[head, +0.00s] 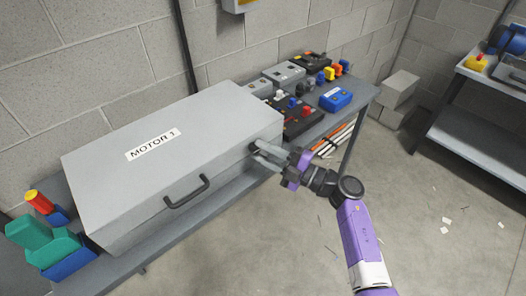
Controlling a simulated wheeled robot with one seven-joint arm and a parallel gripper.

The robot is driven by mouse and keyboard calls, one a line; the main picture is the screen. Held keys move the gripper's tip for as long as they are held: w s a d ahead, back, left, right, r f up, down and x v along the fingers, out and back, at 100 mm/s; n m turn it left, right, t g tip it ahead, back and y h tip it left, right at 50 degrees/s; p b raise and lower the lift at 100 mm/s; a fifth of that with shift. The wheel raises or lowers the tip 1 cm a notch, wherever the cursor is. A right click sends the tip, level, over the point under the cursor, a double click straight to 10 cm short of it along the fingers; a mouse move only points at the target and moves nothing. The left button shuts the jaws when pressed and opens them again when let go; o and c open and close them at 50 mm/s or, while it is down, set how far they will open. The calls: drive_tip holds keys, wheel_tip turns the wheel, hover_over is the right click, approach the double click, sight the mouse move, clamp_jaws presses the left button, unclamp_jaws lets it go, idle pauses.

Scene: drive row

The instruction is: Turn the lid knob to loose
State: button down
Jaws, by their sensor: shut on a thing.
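The lid knob (254,147) is a small dark knob on the front face of a large grey box (105,178) labelled MOTOR 1, near its right end. My gripper (259,151) reaches in from the right and is shut on the knob. The fingers hide part of the knob, and I cannot read any marking around it. The box lid is down. A dark handle (187,192) sits on the front face, left of the knob.
The box stands on a grey bench (352,106) with a blue case (335,100) and several small devices at right. A shelf unit (470,138) is at far right. The floor in front is mostly clear.

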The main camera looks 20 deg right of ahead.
drive_tip(key=c, duration=1.1)
unclamp_jaws()
drive_tip(key=shift+c, duration=0.2)
drive_tip(key=b+v, duration=0.1)
drive_tip(key=v, duration=0.7)
drive_tip(key=shift+a, duration=0.1)
